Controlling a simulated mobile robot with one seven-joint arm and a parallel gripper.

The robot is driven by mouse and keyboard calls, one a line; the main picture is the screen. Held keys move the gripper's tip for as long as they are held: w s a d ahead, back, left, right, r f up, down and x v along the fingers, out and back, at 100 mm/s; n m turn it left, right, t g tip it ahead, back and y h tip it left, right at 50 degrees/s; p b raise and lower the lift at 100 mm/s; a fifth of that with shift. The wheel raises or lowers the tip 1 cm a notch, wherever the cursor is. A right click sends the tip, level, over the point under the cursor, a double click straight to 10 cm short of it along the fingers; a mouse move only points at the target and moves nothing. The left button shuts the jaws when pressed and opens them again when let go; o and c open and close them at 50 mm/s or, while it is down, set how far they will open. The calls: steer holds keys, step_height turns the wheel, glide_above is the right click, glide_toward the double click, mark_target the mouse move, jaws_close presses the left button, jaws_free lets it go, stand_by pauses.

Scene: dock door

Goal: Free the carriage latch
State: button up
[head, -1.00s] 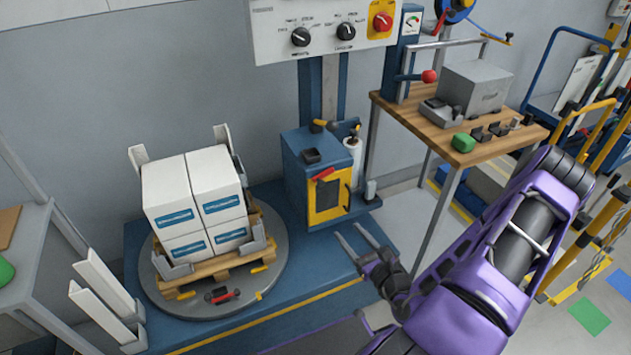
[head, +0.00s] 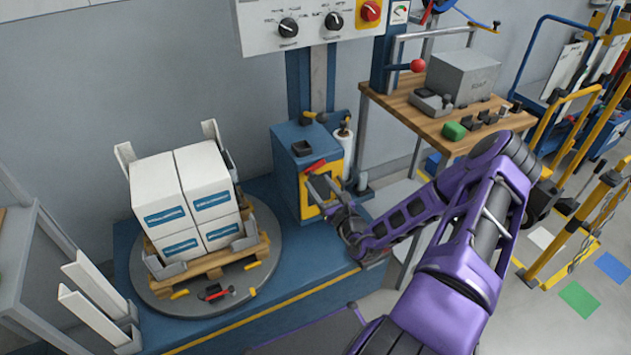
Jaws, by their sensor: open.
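The blue carriage (head: 290,160) with a yellow front panel (head: 308,197) stands on the mast behind the turntable. A small red lever (head: 315,166) sits at the top of its yellow front; it looks like the carriage latch, though no label can be read. My gripper (head: 319,180) is open and empty, with its fingers pointing at the carriage front just below the red lever. From this view I cannot tell whether the fingers touch the carriage. My gripper and wrist hide part of the yellow panel.
A pallet of white boxes (head: 187,190) stands on the grey turntable (head: 268,273), left of the carriage. A white film roll (head: 342,148) stands at the carriage's right. A wooden workbench (head: 408,112) is behind my arm. A control panel (head: 305,18) hangs above.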

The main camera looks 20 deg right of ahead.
mark_target(317, 170)
steer(key=shift+w, duration=1.35)
jaws_close()
